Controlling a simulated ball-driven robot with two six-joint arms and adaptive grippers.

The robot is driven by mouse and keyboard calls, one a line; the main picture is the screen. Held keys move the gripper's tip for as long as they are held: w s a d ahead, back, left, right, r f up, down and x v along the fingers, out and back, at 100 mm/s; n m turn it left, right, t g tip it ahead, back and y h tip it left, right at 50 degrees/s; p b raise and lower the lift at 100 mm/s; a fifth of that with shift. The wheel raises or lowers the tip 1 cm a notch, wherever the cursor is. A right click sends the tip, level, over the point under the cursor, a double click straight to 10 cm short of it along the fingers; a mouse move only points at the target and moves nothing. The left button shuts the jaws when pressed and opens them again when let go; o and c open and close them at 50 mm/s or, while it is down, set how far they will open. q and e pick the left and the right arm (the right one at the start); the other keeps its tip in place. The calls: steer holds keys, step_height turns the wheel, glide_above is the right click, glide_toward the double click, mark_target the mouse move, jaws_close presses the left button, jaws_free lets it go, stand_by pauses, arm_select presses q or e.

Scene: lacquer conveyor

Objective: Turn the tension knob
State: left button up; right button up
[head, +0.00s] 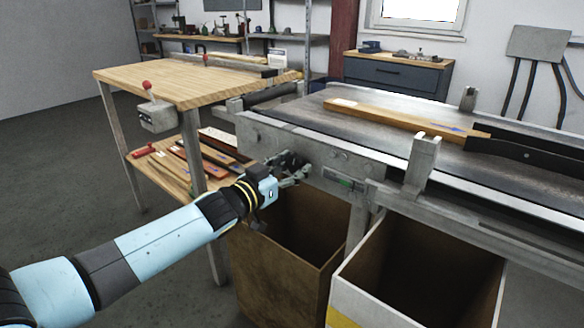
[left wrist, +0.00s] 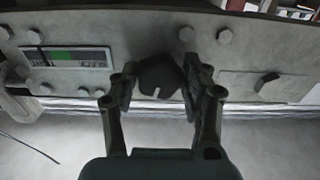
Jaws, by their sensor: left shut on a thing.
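The tension knob (left wrist: 160,78) is a dark, lobed knob on the grey side plate of the conveyor (head: 262,137). In the left wrist view it sits between the two fingers of my left gripper (left wrist: 161,88), which is shut on it. In the head view my left gripper (head: 292,173) reaches the side plate from the left, and it mostly hides the knob. A gauge with a green band (left wrist: 67,58) is on the plate beside the knob; it also shows in the head view (head: 343,182). My right gripper is not in view.
A brown open bin (head: 250,262) and a white open bin (head: 375,308) stand below the conveyor. A wooden bench (head: 180,85) with a red-knobbed box (head: 157,117) is at the left. A wooden strip (head: 400,117) lies on the belt. The floor at the far left is clear.

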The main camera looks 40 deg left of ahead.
arm_select(q)
steer(key=shift+m, duration=0.3)
steer(key=shift+c, duration=0.4)
steer(key=m, duration=0.3)
steer(key=shift+a+m+b, duration=0.1)
steer(key=shift+m+b, duration=0.5)
steer(key=shift+m, duration=1.6)
steer(key=o, duration=1.2)
steer(key=shift+c, duration=0.2)
steer(key=s, duration=1.2)
steer(key=shift+a, duration=0.45)
